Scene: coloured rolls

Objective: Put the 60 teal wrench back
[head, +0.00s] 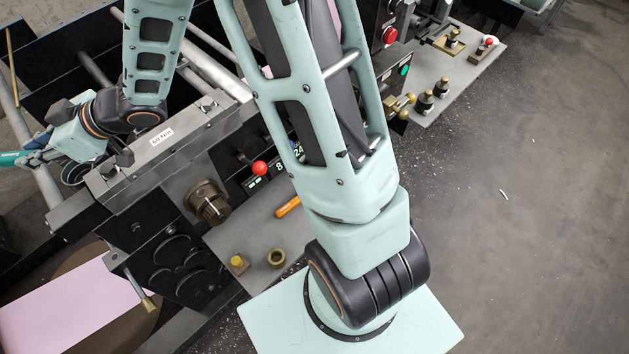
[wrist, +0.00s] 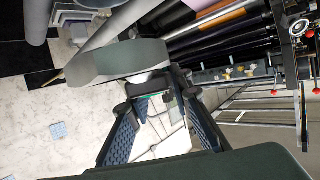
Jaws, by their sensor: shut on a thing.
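The teal wrench (head: 10,159) shows as a short teal length at the left edge of the head view, sticking out of my gripper (head: 38,152). The rest of it is cut off by the frame or hidden by the fingers. In the wrist view, my gripper (wrist: 150,98) has its two blue-padded fingers reaching forward, with a thin teal-green sliver between their far ends. A "60 N·m" label (head: 161,137) sits on a dark grey bar right of my gripper.
A machine frame with pale rails (head: 210,72) lies around my arm. Open floor (head: 540,210) lies to the right.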

